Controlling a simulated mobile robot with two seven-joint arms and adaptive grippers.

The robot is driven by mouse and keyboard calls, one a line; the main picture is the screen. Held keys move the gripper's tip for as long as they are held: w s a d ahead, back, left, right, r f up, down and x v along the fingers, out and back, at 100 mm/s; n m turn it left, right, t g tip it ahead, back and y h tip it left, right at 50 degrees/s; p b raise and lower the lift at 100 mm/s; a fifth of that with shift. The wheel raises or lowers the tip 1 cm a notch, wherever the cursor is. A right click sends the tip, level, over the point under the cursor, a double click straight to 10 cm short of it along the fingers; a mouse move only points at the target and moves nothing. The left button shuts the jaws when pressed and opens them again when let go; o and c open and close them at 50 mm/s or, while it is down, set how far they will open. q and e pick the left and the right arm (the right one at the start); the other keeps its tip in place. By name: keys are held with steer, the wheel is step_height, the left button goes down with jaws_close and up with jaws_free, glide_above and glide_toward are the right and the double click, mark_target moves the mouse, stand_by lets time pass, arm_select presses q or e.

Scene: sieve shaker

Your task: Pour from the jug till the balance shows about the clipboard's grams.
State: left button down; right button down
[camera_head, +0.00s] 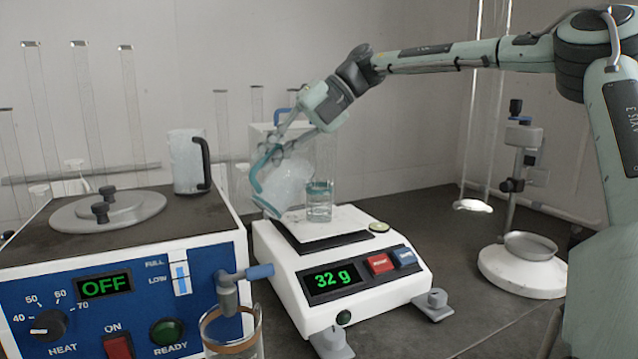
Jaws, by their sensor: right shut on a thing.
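My right gripper (274,150) reaches in from the upper right and is shut on the jug (287,186), a cloudy pale vessel with a blue handle. The jug is tilted, close beside and above the balance pan (338,226). I cannot tell whether anything is flowing. I see no clipboard. My left gripper is not in view.
A blue heating bath (128,297), showing OFF, fills the lower left. A white jug with a black handle (186,162) stands at its back. A glass (233,337) sits under its tap. A stand with a round dish (530,246) is at right. The counter between balance and stand is clear.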

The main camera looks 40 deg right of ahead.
steer(key=shift+d+r+y, duration=0.15)
steer(key=shift+r+y, duration=0.15)
stand_by(0.6)
